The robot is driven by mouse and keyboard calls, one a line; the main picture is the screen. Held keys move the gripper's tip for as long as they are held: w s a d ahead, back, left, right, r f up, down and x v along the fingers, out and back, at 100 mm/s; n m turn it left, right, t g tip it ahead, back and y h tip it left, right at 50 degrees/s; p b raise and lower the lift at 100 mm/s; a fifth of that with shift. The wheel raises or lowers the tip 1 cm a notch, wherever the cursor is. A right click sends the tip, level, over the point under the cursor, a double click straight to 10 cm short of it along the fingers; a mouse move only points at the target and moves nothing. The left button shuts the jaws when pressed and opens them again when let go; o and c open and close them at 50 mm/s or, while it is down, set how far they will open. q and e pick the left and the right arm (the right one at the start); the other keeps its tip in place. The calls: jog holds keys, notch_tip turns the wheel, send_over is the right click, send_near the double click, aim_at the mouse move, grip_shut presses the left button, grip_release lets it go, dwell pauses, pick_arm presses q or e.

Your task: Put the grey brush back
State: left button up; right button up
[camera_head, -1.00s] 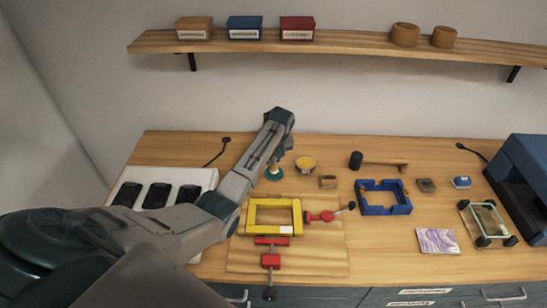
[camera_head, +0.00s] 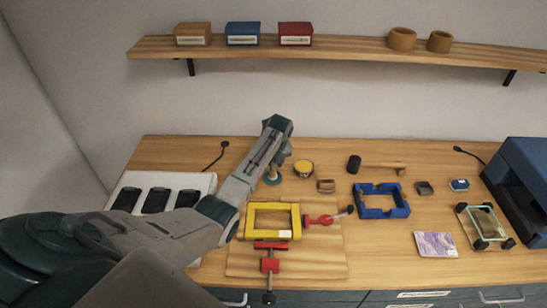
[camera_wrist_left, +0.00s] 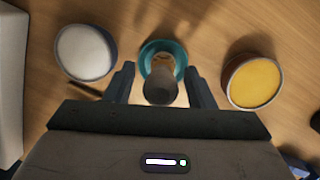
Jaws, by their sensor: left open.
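My left gripper (camera_wrist_left: 160,70) is open and points down, with its fingers either side of an upright piece with a grey rounded top (camera_wrist_left: 160,88). That piece rises over a round teal base (camera_wrist_left: 152,46). In the head view the teal base (camera_head: 273,181) shows at the back of the bench, just under my left gripper (camera_head: 279,162). I cannot tell whether the grey-topped piece is the grey brush or whether the fingers touch it. My right gripper is not in view.
A yellow-topped tin (camera_wrist_left: 253,82) stands close right of the fingers, a white-topped one (camera_wrist_left: 85,52) close left. A small brown block (camera_head: 326,186), mallet (camera_head: 380,166), blue frame (camera_head: 381,212) and yellow frame (camera_head: 250,210) lie on the bench. A shelf (camera_head: 345,45) hangs above.

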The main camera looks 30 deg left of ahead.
pick_arm(q)
notch_tip(320, 180, up, 12)
jog(key=d+b, duration=0.2)
jog(key=b, duration=0.1)
jog(key=shift+s+f, duration=0.25)
jog(key=shift+s, duration=0.15)
jog(key=shift+d, duration=0.1)
dwell(0.4)
dwell(0.4)
